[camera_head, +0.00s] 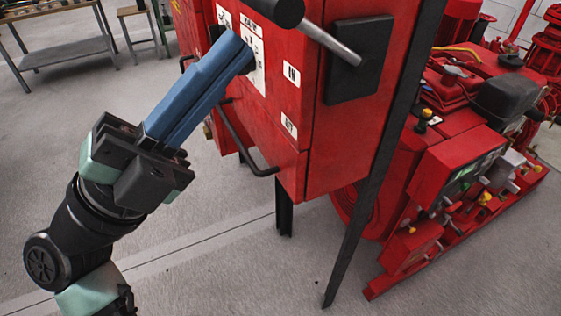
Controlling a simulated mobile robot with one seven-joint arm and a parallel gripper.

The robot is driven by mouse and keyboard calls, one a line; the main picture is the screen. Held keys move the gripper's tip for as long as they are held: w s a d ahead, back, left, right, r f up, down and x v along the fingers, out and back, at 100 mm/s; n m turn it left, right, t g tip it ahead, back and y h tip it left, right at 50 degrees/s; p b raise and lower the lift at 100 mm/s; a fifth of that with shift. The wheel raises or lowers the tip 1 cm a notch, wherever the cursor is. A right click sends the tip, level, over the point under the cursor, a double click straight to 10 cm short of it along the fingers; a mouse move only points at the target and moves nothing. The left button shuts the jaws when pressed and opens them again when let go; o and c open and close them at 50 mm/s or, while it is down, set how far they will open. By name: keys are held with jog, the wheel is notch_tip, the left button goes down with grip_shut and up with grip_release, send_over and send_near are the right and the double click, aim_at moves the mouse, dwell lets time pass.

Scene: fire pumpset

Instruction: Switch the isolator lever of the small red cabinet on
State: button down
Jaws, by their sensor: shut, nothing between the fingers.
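The small red cabinet (323,150) stands on dark legs in the middle of the view. On its right-hand side is a black plate (343,88). The isolator lever's grey rod (328,40) runs from this plate up and left to a thick black grip (274,11), cut by the top edge. Two white labels sit on the cabinet front, an upper one (291,74) and a lower one (289,126), which seems to read OFF. My gripper (244,52) is shut and empty, its long blue fingers pointing up and right. Its tips overlap the white front panel, below and left of the grip; I cannot tell whether they touch.
A black bar handle (243,145) sticks out from the cabinet front, below my fingers. A dark post (375,180) slants down at the cabinet's right. Red pump machinery (452,165) fills the right. A workbench (65,55) stands back left. The grey floor between is clear.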

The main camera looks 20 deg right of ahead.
aim_at(253, 5)
jog(key=shift+d+r+y+p, duration=0.25)
jog(key=shift+r+y+p, duration=0.25)
jog(key=shift+r+p, duration=0.3)
jog(key=shift+d+r+y+p, duration=0.25)
jog(key=shift+r+y+p, duration=0.25)
jog(key=shift+r+p, duration=0.25)
jog(key=shift+r, duration=0.15)
